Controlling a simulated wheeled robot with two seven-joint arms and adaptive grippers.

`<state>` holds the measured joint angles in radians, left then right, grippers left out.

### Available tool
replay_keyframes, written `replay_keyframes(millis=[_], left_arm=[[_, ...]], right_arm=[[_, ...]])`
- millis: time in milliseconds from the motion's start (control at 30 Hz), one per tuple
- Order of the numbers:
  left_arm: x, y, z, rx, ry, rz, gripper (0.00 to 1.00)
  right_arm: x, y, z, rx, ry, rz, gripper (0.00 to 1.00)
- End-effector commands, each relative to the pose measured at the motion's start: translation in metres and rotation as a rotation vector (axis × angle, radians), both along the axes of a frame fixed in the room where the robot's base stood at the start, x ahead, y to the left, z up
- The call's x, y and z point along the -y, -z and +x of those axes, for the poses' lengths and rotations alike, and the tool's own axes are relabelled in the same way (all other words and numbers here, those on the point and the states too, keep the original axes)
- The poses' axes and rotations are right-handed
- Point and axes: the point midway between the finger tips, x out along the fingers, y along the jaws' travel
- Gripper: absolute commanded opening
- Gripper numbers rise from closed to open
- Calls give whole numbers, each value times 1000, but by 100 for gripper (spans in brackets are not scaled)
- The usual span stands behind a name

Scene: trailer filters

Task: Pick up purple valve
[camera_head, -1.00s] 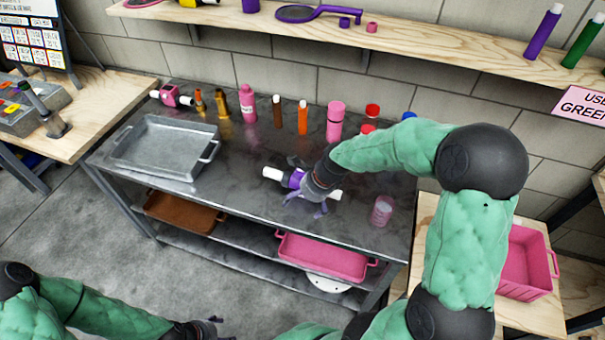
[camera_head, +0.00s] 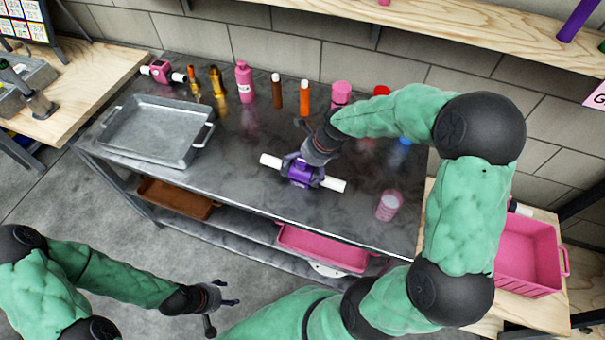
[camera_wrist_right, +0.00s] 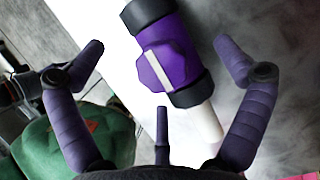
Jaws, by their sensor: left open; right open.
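The purple valve (camera_head: 300,172) lies on the dark metal table (camera_head: 240,200), with a white pipe end on each side. It also shows in the right wrist view (camera_wrist_right: 165,55), with black collars and a white pipe end. My right gripper (camera_head: 305,165) is over the valve, and its fingers partly hide it. In the right wrist view its purple fingers (camera_wrist_right: 165,75) are spread open, with the valve between and beyond them. I cannot tell whether any finger touches it. My left gripper (camera_head: 220,300) is open and empty, off the front of the table above the floor.
A grey metal tray (camera_head: 155,130) sits on the table's left. Bottles, including a pink one (camera_head: 244,82), and a pink valve (camera_head: 161,72) stand along the back. A pink cup (camera_head: 388,205) is right of the purple valve. A pink crate (camera_head: 525,255) stands at right.

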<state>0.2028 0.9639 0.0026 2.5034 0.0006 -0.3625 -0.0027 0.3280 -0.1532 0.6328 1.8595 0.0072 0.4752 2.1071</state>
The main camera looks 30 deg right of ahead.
Motion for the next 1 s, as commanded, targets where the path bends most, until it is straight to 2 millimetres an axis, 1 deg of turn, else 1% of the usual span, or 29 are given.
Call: replay_keyframes(millis=[167, 300, 400, 633, 667, 700, 767, 800, 867, 900, 1000], left_arm=[[0, 11, 0, 0, 0, 0, 66], [0, 22, 0, 0, 0, 0, 66], [0, 26, 0, 0, 0, 0, 66], [0, 25, 0, 0, 0, 0, 66], [0, 24, 0, 1, 0, 0, 66], [0, 24, 0, 1, 0, 0, 66], [0, 24, 0, 1, 0, 0, 66], [0, 24, 0, 0, 0, 0, 66], [0, 24, 0, 1, 0, 0, 66], [0, 25, 0, 0, 0, 0, 66], [0, 25, 0, 0, 0, 0, 66]], right_arm=[[-6, 17, 3, 0, -2, 0, 100], [-14, 37, 8, -2, -2, 1, 100], [-15, 45, 12, 0, -1, 0, 100], [-16, 45, 13, 0, -1, 0, 100], [-16, 45, 13, 0, -1, 0, 97], [-16, 45, 13, 0, -1, 0, 86], [-16, 45, 13, 0, -1, 0, 69], [-16, 45, 13, 0, -1, 0, 58], [-16, 45, 13, 0, -1, 0, 41], [-16, 46, 13, 0, -1, 0, 35], [-15, 45, 13, 2, -1, 0, 34]])
